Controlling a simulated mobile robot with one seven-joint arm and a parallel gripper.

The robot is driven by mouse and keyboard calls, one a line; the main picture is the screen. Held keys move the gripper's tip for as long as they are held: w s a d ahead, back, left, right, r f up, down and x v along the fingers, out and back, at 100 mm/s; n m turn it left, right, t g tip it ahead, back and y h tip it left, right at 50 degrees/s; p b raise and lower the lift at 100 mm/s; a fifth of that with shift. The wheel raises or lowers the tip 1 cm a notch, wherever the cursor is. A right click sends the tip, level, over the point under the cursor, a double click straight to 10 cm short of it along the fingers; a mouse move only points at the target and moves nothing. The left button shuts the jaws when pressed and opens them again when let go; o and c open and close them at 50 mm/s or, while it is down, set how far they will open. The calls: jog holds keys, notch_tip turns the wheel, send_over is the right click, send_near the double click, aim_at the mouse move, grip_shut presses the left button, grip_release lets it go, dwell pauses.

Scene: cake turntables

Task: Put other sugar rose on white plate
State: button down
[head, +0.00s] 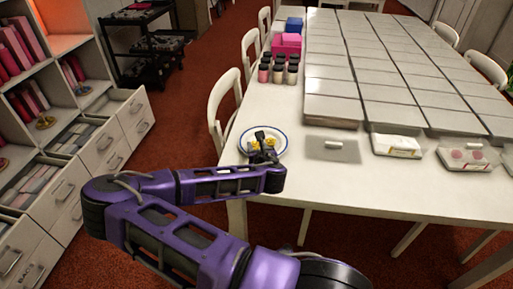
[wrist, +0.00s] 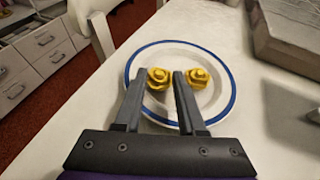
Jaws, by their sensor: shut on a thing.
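The white plate (head: 246,135) with a blue rim lies at the near left corner of the long white table; it also shows in the wrist view (wrist: 180,51). Two yellow sugar roses are at the plate. One rose (wrist: 159,78) is between the fingertips of my gripper (wrist: 160,80), which is shut on it, at or just above the plate's surface; I cannot tell if it touches. The other rose (wrist: 198,77) sits on the plate just right of the right finger. In the head view my gripper (head: 261,142) partly hides the roses.
Dark-lidded jars (head: 278,70) and a pink box (head: 288,43) stand farther back. White chairs line the table's left side. Table around the plate's near edge is clear.

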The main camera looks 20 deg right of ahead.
jog(key=shift+f, duration=0.2)
jog(key=c, duration=0.5)
grip_release()
jog(key=shift+r, duration=0.1)
jog(key=shift+r, duration=0.25)
jog(key=p+v, duration=0.4)
jog(key=v, duration=0.5)
jog(key=shift+s+a+r, duration=0.15)
jog(key=shift+s+r, duration=0.1)
jog(key=shift+r, duration=0.1)
jog(key=s+p, duration=0.1)
jog(key=p, duration=0.2)
jog(key=shift+a+r, duration=0.15)
jog(key=shift+s+a+p, duration=0.1)
jog(key=shift+s+p, duration=0.45)
jog(key=shift+p, duration=0.25)
